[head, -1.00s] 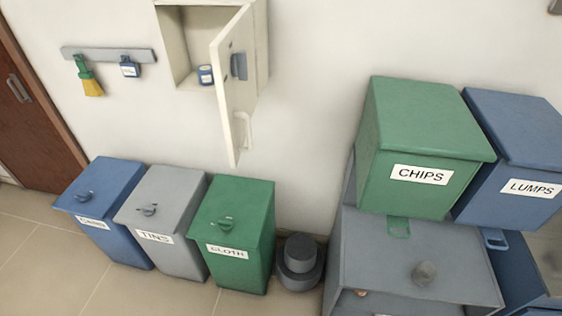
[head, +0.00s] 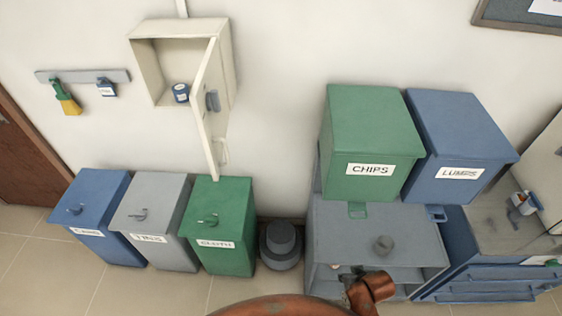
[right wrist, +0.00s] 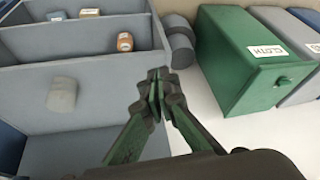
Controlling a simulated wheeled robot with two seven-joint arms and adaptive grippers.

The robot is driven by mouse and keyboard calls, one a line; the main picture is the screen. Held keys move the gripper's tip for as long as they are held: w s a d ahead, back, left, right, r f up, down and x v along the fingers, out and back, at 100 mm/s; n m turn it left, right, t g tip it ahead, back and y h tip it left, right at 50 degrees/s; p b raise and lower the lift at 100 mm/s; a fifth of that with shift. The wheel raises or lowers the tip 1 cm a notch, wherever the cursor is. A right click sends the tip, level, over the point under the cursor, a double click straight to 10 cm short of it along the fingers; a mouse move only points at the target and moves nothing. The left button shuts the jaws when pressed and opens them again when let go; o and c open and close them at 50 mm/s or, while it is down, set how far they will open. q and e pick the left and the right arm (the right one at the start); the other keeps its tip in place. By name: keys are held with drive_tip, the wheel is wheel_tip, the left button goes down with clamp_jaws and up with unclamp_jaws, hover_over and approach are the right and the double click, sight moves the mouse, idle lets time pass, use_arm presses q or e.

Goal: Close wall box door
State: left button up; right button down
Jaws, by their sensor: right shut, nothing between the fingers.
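The cream wall box (head: 146,70) hangs on the wall at the upper left of the head view. A blue tin (head: 181,93) stands inside the box. My right gripper (right wrist: 157,84) is in the right wrist view, shut and empty, above the floor between the grey cabinet and the green CLOTH bin. The wall box is not in that view. My left gripper is not in view.
Blue, grey and green lidded bins (head: 222,225) stand on the floor below the box. A dark grey round object (head: 281,245) is beside them. The grey cabinet (head: 375,235) carries the CHIPS bin (head: 370,130) and stands near the LUMPS bin (head: 460,140). Wall right of the door is bare.

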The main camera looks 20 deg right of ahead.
drive_tip(key=w+a+r+m+t+y, duration=0.35)
drive_tip(key=w+a+r, duration=0.35)
drive_tip(key=r, duration=0.4)
drive_tip(key=w+a+r+m+t+y+p, duration=0.1)
drive_tip(key=w+a+r+m+t+y, duration=0.3)
drive_tip(key=w+r, duration=0.6)
drive_tip(key=w+a+r+m+t+y, duration=0.25)
drive_tip(key=w+a+r+y, duration=0.35)
drive_tip(key=r, duration=0.6)
drive_tip(key=s+a+f+p+x, duration=0.1)
drive_tip(key=p+x, duration=0.4)
drive_tip(key=x, duration=0.9)
drive_tip(key=shift+s+a+g+h, duration=0.4)
drive_tip(key=shift+s+a, duration=0.1)
drive_tip(key=shift+a, duration=0.2)
drive_tip(key=shift+a, duration=0.1)
